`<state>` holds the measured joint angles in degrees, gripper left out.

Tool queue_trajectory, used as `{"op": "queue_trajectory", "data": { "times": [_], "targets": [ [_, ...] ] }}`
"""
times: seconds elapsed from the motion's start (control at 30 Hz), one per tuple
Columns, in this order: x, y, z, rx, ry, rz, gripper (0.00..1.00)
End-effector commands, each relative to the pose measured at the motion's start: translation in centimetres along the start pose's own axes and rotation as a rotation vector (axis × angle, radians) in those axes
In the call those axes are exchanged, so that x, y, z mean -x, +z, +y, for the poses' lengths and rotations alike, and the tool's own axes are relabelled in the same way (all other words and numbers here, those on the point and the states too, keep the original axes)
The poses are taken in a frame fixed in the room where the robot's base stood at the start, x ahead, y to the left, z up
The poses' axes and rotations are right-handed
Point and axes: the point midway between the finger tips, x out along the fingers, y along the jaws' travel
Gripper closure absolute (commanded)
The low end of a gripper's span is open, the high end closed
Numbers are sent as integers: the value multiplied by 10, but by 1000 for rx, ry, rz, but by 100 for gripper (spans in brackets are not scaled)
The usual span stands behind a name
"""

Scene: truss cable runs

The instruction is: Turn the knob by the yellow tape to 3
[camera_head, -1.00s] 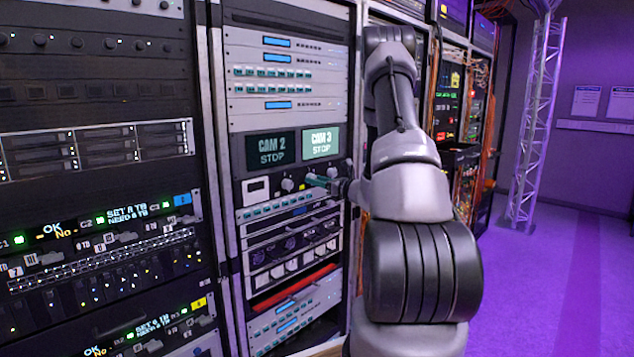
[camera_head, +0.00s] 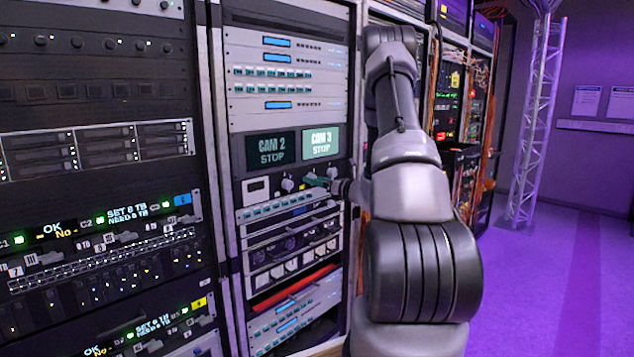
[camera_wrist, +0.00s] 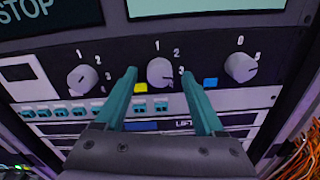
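The yellow tape (camera_wrist: 140,87) is a small patch on the dark panel, just below and left of the middle knob (camera_wrist: 160,72) in the wrist view. This knob is light grey and round, with 1, 2 and 3 printed around its top and right. I cannot read its pointer for certain. My gripper (camera_wrist: 158,75) has two teal fingers, one on each side of this knob, with a visible gap on both sides. In the head view my gripper (camera_head: 318,179) is at the panel under the CAM screens, and it partly hides the knobs there.
Another knob (camera_wrist: 83,78) is to the left, and one (camera_wrist: 240,67) is to the right near a blue tape patch (camera_wrist: 210,82). A row of teal buttons (camera_wrist: 62,112) runs below. The CAM 3 screen (camera_head: 320,142) is above. Orange cables (camera_wrist: 300,150) hang at the right.

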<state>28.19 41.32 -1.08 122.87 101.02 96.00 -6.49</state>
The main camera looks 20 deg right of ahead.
Motion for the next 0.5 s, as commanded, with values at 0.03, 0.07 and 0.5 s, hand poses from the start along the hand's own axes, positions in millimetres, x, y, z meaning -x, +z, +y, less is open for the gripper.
{"op": "queue_trajectory", "data": {
  "times": [0.03, 0.07, 0.5],
  "targets": [
    [0, 0, 0, 0, 0, 0, 30],
    [0, 0, 0, 0, 0, -1, 30],
    [28, 1, -1, -1, -4, -1, 30]
  ]
}}
